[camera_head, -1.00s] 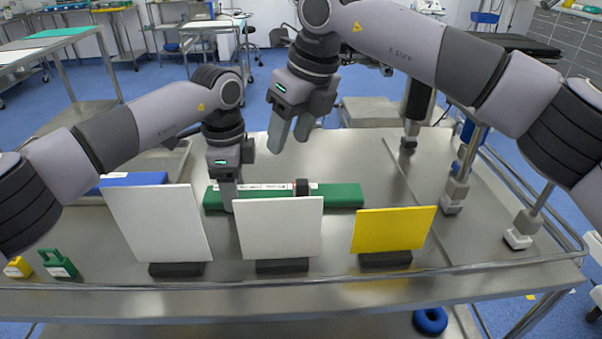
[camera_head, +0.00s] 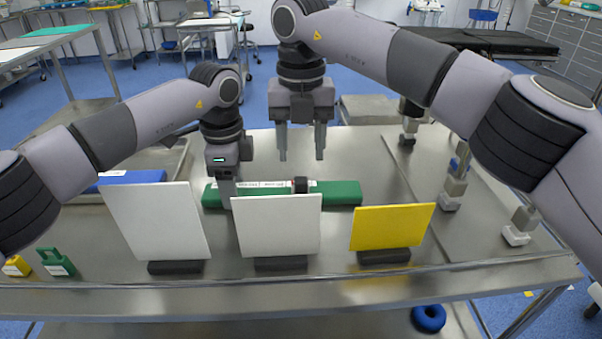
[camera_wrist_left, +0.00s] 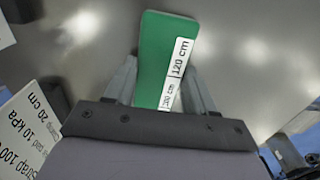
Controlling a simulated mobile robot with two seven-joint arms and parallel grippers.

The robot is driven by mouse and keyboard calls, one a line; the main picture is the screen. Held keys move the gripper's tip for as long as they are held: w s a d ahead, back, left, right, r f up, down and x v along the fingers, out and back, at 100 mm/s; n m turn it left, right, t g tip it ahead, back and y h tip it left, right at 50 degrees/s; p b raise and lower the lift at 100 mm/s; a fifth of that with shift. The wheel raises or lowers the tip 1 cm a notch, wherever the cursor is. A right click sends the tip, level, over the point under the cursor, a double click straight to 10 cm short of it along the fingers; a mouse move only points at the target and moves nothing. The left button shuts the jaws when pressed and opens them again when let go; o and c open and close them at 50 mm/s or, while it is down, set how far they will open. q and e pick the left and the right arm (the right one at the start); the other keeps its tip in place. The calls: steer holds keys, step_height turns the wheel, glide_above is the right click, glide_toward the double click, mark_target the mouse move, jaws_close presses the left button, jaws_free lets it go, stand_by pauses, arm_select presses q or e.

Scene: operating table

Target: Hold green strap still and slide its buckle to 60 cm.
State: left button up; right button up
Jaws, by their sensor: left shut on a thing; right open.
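The green strap (camera_head: 341,193) lies flat across the table behind the standing panels. Its dark buckle (camera_head: 301,185) sits around it right of the middle, partly hidden by the middle white panel. White labels show on the strap left of the buckle. My left gripper (camera_head: 226,198) is shut on the strap left of the buckle. In the left wrist view its fingers (camera_wrist_left: 165,85) stand on both sides of the strap (camera_wrist_left: 155,48), whose label reads 120 cm. My right gripper (camera_head: 301,155) is open and empty, pointing down above and behind the buckle.
Two white panels (camera_head: 155,222) (camera_head: 278,226) and a yellow panel (camera_head: 392,227) stand on dark bases in front of the strap. A blue block (camera_head: 132,178) is behind the left panel. Green (camera_head: 56,264) and yellow (camera_head: 16,266) pieces lie front left. Clamp posts (camera_head: 453,190) stand right.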

mark_target(302, 179)
step_height(302, 179, down, 6)
steer(key=shift+f, duration=0.15)
steer(key=shift+c, duration=0.3)
jaws_close()
